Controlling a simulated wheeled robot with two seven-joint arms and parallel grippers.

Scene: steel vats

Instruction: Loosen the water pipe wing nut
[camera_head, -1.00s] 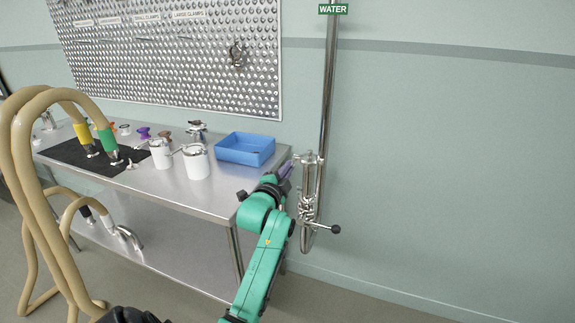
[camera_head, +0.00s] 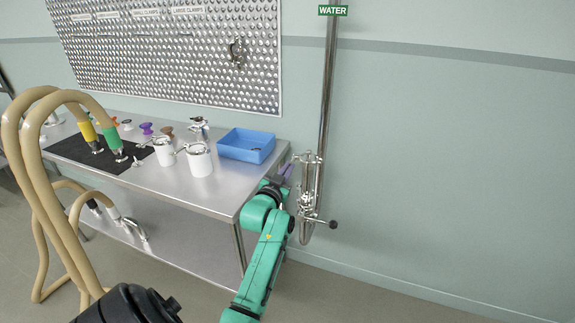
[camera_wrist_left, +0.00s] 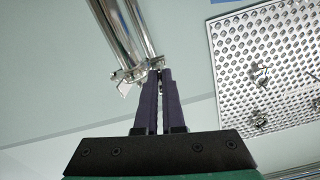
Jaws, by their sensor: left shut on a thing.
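The steel water pipe (camera_head: 329,90) runs down the wall under a green WATER sign. Its lower fitting (camera_head: 307,190) has a clamp and a valve with a black-knobbed handle (camera_head: 333,225). My left gripper (camera_head: 285,172) reaches the fitting from its left side. In the left wrist view, my left gripper's purple fingers (camera_wrist_left: 158,76) are close together, shut at the clamp (camera_wrist_left: 130,77) around the pipe end. The small metal wing nut (camera_wrist_left: 156,63) is at the fingertips and mostly hidden by them. My right gripper is out of view.
A steel table (camera_head: 220,195) left of the pipe holds a blue tray (camera_head: 246,146), white canisters (camera_head: 199,160) and several small fittings. Tan hoses (camera_head: 35,150) loop at the left. A perforated panel (camera_head: 170,60) hangs behind. The wall right of the pipe is clear.

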